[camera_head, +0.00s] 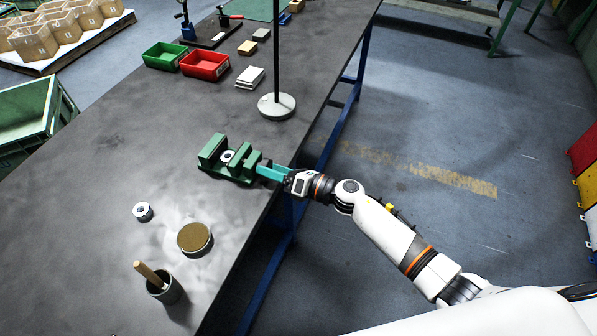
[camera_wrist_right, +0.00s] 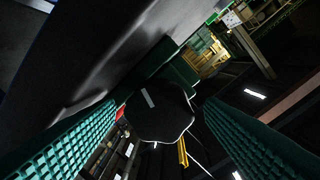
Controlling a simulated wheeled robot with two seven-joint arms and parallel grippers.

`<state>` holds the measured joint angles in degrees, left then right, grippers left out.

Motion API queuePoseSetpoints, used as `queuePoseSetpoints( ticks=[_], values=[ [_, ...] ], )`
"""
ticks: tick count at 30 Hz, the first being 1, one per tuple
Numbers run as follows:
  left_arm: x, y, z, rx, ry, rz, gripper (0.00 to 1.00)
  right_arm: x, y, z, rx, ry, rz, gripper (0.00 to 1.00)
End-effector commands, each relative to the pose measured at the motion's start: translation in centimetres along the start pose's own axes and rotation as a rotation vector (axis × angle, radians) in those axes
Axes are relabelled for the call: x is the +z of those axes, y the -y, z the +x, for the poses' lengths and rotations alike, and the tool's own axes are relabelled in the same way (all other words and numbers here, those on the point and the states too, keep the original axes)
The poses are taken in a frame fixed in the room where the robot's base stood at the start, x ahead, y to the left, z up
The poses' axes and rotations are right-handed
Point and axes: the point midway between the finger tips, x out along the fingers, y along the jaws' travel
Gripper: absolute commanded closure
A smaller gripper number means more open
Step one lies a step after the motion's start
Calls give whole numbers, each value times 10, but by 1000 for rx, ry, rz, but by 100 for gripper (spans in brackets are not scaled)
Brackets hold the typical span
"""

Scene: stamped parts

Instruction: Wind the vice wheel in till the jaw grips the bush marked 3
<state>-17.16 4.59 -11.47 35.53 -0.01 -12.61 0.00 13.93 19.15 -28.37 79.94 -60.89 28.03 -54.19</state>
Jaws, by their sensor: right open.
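The green vice (camera_head: 209,148) stands near the bench's right edge. A pale ring-shaped bush (camera_head: 228,156) with a dark hole sits between its jaws; its number is too small to read, and I cannot tell whether the moving jaw touches it. My right gripper (camera_head: 268,172) reaches the vice's right end from the right and hides the wheel there. In the wrist view, the black vice wheel (camera_wrist_right: 158,112) with a white mark lies between the open teal fingers, with gaps on both sides. A second bush (camera_head: 143,211) lies on the bench. My left gripper is not in view.
A lamp-like post on a round base (camera_head: 277,107) stands behind the vice. A brown-topped round tin (camera_head: 194,238) and a cup with a wooden handle (camera_head: 165,289) stand in front. Red (camera_head: 205,65) and green (camera_head: 165,56) bins are farther back. The bench left of the vice is clear.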

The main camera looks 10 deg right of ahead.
Motion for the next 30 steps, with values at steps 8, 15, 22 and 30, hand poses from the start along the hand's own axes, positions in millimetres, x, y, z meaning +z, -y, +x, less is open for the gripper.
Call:
queuePoseSetpoints(
  ticks=[8, 15, 22, 30],
  values=[
    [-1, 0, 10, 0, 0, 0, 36, 3, -3, 0, 0, -9, -105, 36],
    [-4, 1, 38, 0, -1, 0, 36, 6, -5, 0, -5, -42, -526, 36],
    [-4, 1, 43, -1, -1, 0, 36, 5, -4, -39, -3, -42, -624, 36],
    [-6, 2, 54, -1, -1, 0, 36, 7, -5, -93, -5, -41, -622, 36]
  ],
)
